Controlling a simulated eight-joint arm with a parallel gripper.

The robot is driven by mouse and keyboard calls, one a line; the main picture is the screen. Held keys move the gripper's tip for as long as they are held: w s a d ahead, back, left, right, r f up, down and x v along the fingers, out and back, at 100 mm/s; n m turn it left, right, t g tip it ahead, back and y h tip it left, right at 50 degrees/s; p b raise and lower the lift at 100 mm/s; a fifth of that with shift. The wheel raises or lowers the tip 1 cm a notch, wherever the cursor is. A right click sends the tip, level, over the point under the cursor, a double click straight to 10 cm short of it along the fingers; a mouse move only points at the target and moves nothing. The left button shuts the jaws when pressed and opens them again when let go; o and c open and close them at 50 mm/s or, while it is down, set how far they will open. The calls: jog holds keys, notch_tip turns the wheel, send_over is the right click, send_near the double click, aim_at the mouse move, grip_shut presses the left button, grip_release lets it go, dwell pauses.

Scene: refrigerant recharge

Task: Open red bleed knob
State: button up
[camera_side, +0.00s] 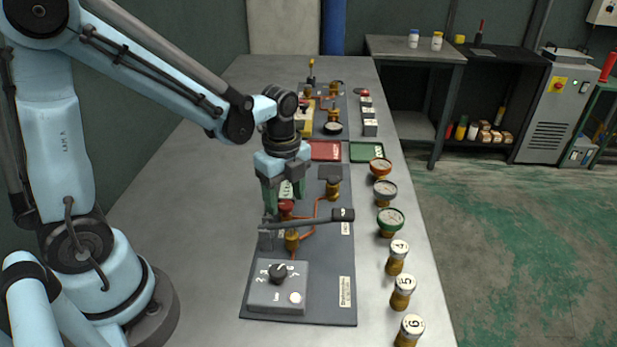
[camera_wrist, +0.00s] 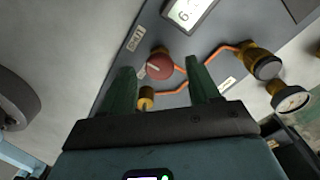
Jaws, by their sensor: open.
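The red bleed knob (camera_wrist: 160,66) shows in the wrist view as a round red cap with a pale mark line, on a copper pipe run. In the side view the red knob (camera_side: 286,206) sits just under my gripper. My gripper (camera_wrist: 161,75) is open, with its two green fingers on the left and right of the knob in the wrist view. I cannot tell whether either finger touches it. In the side view my gripper (camera_side: 284,205) points down over the panel (camera_side: 258,250), and its fingers partly hide the knob and the display behind it.
A black-handled lever (camera_side: 318,218) crosses the panel close to the gripper. A grey box with a black dial (camera_side: 279,273) stands at the near end. Several gauges and numbered bottles (camera_side: 403,286) line the right table edge. The table left of the panel (camera_side: 205,230) is clear.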

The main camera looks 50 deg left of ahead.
jog(key=shift+f, duration=0.5)
jog(key=shift+c, duration=0.4)
jog(key=c, duration=1)
jog(key=shift+o, duration=0.2)
